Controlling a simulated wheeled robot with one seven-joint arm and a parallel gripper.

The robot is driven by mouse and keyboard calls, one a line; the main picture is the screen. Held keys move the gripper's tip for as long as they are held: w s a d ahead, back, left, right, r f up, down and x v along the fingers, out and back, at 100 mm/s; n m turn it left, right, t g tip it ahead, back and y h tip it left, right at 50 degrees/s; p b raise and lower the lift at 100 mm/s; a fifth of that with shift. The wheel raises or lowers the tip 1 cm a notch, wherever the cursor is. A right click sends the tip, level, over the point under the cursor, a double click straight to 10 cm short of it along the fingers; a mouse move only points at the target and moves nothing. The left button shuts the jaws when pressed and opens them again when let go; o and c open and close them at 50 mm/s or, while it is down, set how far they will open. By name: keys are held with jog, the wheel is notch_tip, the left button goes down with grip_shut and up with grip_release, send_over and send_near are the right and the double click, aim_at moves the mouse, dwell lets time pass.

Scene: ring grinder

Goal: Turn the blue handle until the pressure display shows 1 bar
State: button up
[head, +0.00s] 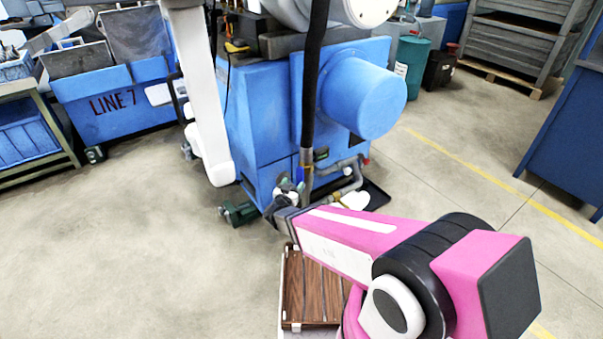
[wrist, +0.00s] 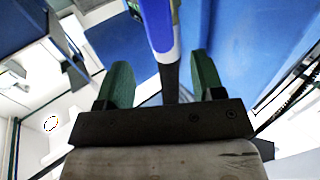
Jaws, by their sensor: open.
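In the wrist view, the green fingers of my gripper (wrist: 160,75) stand apart. A long blue piece (wrist: 158,30), which looks like the blue handle, reaches down from the top edge between them, with a dark grey part below it. I see gaps on both sides of it, so it does not look gripped; its depth relative to the fingertips is unclear. In the head view, my gripper (head: 290,188) is low at the front corner of the blue machine, close to the pipework. I cannot make out a pressure reading.
The blue machine (head: 262,125) with its round drum (head: 363,95) stands behind my gripper. A black hose (head: 313,80) hangs to grey pipes (head: 350,178). A dark tray (head: 376,194) lies on the floor. A wooden slatted platform (head: 312,295) is below my arm. Floor at left is clear.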

aim_at(300, 174)
jog(key=x, duration=0.8)
jog(key=shift+w+d, duration=0.15)
jog(key=shift+w, duration=0.1)
grip_shut()
